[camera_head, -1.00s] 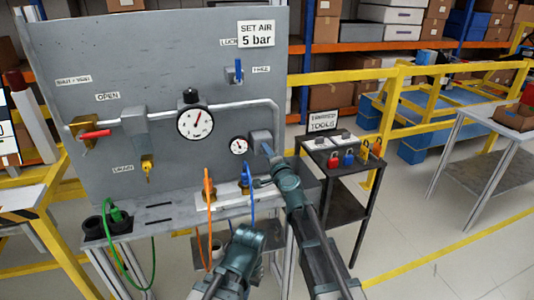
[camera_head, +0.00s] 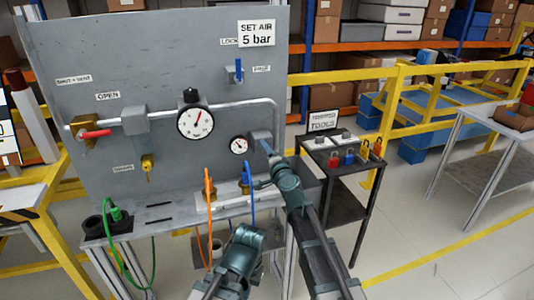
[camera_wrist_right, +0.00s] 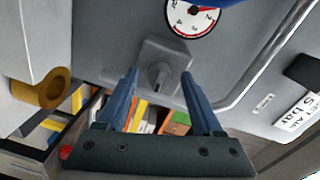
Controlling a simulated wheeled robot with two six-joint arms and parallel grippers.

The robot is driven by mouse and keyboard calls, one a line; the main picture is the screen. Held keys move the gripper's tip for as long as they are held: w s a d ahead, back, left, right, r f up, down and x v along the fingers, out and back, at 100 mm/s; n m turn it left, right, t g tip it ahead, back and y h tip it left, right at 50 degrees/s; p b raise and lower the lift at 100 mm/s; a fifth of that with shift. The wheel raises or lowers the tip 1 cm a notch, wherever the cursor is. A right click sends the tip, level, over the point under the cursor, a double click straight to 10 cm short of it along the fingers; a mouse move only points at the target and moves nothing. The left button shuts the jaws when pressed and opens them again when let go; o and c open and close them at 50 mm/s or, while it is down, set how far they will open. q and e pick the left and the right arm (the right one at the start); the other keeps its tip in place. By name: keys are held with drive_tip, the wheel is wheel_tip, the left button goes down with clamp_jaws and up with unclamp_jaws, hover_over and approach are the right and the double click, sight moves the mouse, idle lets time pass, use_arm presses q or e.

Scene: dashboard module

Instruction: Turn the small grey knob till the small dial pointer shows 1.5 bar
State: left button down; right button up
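The small grey knob (camera_wrist_right: 160,75) sits on a square grey mount in the right wrist view. My right gripper (camera_wrist_right: 160,73) is open, with one finger on each side of the knob and a visible gap to each side. In the head view the gripper's blue fingers (camera_head: 267,148) are at the grey mount (camera_head: 258,136), and the knob is hidden. The small dial (camera_head: 238,146) is white, just left of the mount. It also shows, partly cut off, in the right wrist view (camera_wrist_right: 193,20); its red pointer lies near the 2, too small to read exactly. My left arm shows at bottom centre without visible fingers.
A blue lever (camera_head: 238,70), a red-handled valve (camera_head: 95,134), and orange (camera_head: 208,190) and blue hoses (camera_head: 249,205) are nearby. A dark tool cart (camera_head: 345,180) stands to the right.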

drive_tip(key=v, duration=1.3)
drive_tip(key=shift+s+p, duration=0.3)
drive_tip(key=shift+s, duration=0.1)
drive_tip(key=shift+d, duration=0.1)
